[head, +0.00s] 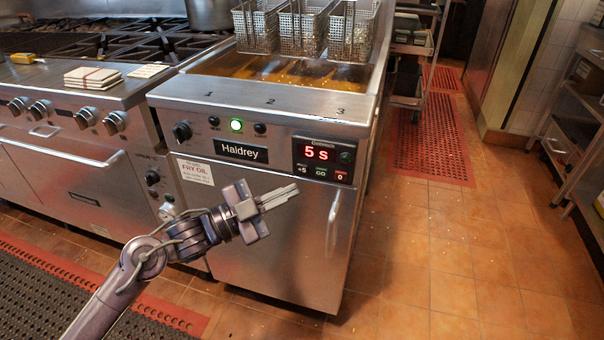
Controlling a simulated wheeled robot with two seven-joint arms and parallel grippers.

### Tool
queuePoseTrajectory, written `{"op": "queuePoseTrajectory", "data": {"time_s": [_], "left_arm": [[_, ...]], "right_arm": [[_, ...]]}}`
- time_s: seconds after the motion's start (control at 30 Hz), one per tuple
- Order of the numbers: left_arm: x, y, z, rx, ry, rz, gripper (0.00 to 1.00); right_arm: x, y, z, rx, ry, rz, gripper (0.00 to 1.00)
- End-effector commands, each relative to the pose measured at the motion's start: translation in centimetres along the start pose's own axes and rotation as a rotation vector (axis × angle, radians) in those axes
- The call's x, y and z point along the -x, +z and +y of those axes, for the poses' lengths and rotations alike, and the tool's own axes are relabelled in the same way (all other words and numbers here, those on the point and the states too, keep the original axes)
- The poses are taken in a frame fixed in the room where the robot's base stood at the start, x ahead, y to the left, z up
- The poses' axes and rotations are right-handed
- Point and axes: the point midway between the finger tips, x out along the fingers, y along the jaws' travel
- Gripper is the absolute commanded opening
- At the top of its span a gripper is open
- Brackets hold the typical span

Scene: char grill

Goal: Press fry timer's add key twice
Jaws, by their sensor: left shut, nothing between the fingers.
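The fry timer (324,160) is a black panel on the upper right of the fryer's steel front. Its red display (316,153) reads "5 s". Below the display is a row of keys: the add key (303,169) marked "+5" at the left, a GO key (321,173) in the middle and a red key marked "0" (340,176) at the right. My left gripper (290,192) is shut and empty. In the picture its fingertips are just below and left of the add key; I cannot tell how far from the panel they are. My right gripper is out of view.
The fryer (290,250) has a door handle (333,220) below the timer. Wire baskets (300,30) hang over the oil. A stove (90,100) stands at the left, with cloths (92,78) on its ledge.

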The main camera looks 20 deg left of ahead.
Motion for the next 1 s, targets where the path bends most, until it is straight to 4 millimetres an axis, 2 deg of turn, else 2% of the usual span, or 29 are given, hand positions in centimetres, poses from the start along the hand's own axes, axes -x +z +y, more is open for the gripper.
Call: {"op": "queuePoseTrajectory", "data": {"time_s": [0.13, 0.33, 1.0], "left_arm": [[-1.3, 0.9, -1.0, -0.002, -0.002, 0.002, 0.0], [-2.3, 1.6, -1.7, -0.001, -0.001, 0.0, 0.0], [-2.5, 1.8, -1.8, 0.0, 0.0, 0.0, 0.0]], "right_arm": [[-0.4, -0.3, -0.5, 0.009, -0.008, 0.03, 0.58], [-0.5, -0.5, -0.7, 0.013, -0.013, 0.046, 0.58], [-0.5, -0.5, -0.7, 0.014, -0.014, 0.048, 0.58]]}}
